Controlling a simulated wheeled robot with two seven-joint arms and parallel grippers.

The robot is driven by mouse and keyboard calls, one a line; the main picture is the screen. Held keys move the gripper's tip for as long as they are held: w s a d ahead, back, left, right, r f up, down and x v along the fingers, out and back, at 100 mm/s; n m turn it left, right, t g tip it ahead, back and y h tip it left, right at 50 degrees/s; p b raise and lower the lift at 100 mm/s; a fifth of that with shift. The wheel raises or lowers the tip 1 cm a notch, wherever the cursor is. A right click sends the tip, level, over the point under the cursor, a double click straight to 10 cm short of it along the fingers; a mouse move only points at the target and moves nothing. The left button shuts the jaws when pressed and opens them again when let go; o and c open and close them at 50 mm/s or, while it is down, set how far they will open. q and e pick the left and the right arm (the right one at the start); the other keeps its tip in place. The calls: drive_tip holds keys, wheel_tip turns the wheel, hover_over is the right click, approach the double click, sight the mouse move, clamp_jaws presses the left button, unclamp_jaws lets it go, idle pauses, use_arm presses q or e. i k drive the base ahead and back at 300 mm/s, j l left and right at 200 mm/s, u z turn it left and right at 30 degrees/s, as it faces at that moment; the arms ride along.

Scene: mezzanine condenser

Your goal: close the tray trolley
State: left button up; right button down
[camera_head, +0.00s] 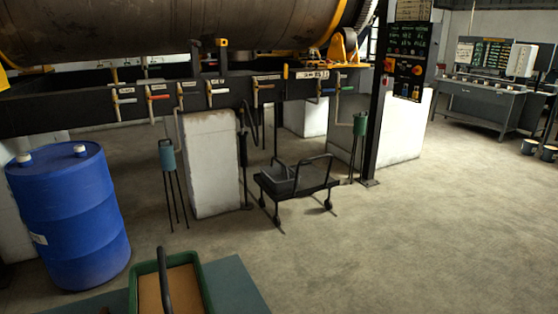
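A small black trolley (298,186) stands on the concrete floor in the middle of the camera_head view, in front of a white pier. It has a low flat bed on castors. A dark hoop-shaped bar rises above the bed, and a grey box-like part with a thinner bar shows at its left back. I cannot tell which of its parts moves. Neither of my grippers is in view.
A blue drum (70,215) stands at left. A green tray (205,285) with a brown bottom and dark handle is at the bottom, on a teal surface (240,285). A valve rail (230,95) and a control panel (408,60) stand behind. Floor at right is clear.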

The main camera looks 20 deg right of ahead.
sight(313, 179)
drive_tip(key=k+l, duration=0.1)
drive_tip(key=l, duration=0.6)
drive_tip(key=k+l, duration=0.1)
drive_tip(key=l, duration=0.55)
drive_tip(key=i+l, duration=0.1)
drive_tip(key=l, duration=0.35)
drive_tip(key=i+l, duration=0.1)
drive_tip(key=l, duration=0.35)
drive_tip(key=i+l, duration=0.1)
drive_tip(key=l, duration=0.4)
drive_tip(key=i+l, duration=0.1)
drive_tip(key=l, duration=0.35)
drive_tip(key=i+l, duration=0.85)
drive_tip(key=i, duration=0.2)
drive_tip(key=i+l, duration=0.15)
drive_tip(key=i, duration=1.25)
drive_tip(key=i+l, duration=0.15)
drive_tip(key=i, duration=0.35)
drive_tip(key=i+l, duration=0.2)
drive_tip(key=i, duration=0.25)
